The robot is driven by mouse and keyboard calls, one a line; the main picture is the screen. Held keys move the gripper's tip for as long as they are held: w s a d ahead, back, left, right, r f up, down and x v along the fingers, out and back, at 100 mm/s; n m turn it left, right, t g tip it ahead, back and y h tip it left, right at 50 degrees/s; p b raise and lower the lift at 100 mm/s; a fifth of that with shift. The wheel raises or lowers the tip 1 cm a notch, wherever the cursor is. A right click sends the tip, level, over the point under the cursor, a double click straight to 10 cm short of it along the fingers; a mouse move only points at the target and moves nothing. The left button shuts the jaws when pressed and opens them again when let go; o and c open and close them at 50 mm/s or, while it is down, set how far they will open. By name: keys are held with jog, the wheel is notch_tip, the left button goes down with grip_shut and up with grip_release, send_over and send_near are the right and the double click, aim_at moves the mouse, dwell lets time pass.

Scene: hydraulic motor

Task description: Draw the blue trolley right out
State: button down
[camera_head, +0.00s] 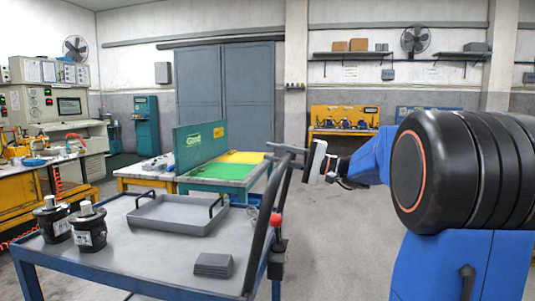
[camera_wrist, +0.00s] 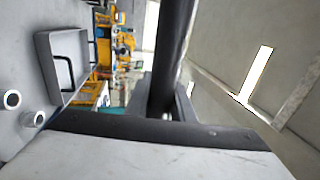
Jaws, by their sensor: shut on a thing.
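The blue trolley (camera_head: 100,273) stands in the front left of the head view, with a grey top and a dark push handle (camera_head: 262,220) at its right end. My gripper (camera_head: 308,160) reaches in from the right at the handle's upper end. In the wrist view the dark handle bar (camera_wrist: 173,45) runs between the two fingers of my gripper (camera_wrist: 164,100), which are shut on it. The fingertips are partly hidden by the bar and the gripper body.
On the trolley are a grey tray (camera_head: 178,222), two black motors (camera_head: 88,230) and dark plates (camera_head: 213,265). A red knob (camera_head: 276,220) sits by the handle. A table with a green panel (camera_head: 200,145) stands close behind. Clear floor (camera_head: 335,240) lies to the right.

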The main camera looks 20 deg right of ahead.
jog(key=shift+s+d+f, duration=0.1)
jog(key=shift+s+d, duration=0.05)
jog(key=c, duration=1.5)
grip_release()
jog(key=shift+c, duration=0.2)
jog(key=v, duration=1.7)
jog(key=shift+d, duration=0.2)
jog(key=shift+s, duration=0.15)
